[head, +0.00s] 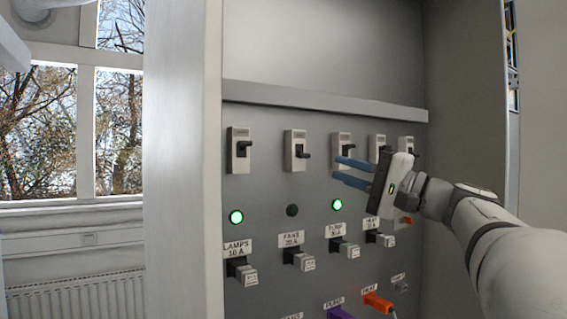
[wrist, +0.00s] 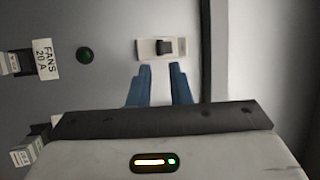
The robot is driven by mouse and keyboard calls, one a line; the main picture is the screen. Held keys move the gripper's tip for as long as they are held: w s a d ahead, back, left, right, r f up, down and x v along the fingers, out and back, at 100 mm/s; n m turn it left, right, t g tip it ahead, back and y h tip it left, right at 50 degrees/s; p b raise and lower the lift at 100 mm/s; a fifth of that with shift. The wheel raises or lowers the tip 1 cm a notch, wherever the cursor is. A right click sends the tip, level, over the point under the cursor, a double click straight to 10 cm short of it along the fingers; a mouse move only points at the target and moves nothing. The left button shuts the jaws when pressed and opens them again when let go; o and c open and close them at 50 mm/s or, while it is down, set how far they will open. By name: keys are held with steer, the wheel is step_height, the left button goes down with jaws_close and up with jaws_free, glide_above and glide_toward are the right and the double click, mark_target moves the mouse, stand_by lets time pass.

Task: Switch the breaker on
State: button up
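The breaker in the fans column (head: 290,150) is a white upright block with a dark lever, second from the left on the grey panel. Its lever sits lower than those of the neighbouring breakers. The green lamp below it (head: 292,211) is dark. In the wrist view, turned sideways, the breaker (wrist: 146,48) with its black lever lies just beyond the fingertips, and the "FANS 20 A" label (wrist: 45,59) is at left. My gripper (head: 337,168) has two blue fingers apart and empty, to the right of this breaker. In the wrist view (wrist: 160,68) the fingertips appear clear of the lever.
The lamps breaker (head: 234,160) and pump breaker (head: 338,140) stand on either side. Their lamps (head: 236,217) (head: 337,204) glow green. Grey plugs and orange and purple connectors (head: 378,302) stick out below. A ledge (head: 320,101) runs above, and a side wall (head: 463,90) stands at right.

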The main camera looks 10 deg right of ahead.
mark_target(306, 157)
steer(key=p+x, duration=0.2)
steer(key=x, duration=0.4)
steer(key=shift+w+a+r, duration=0.1)
steer(key=shift+r, duration=0.1)
steer(key=shift+w+a+p, duration=0.35)
steer(key=shift+w+a, duration=0.1)
steer(key=shift+c, duration=0.6)
jaws_close()
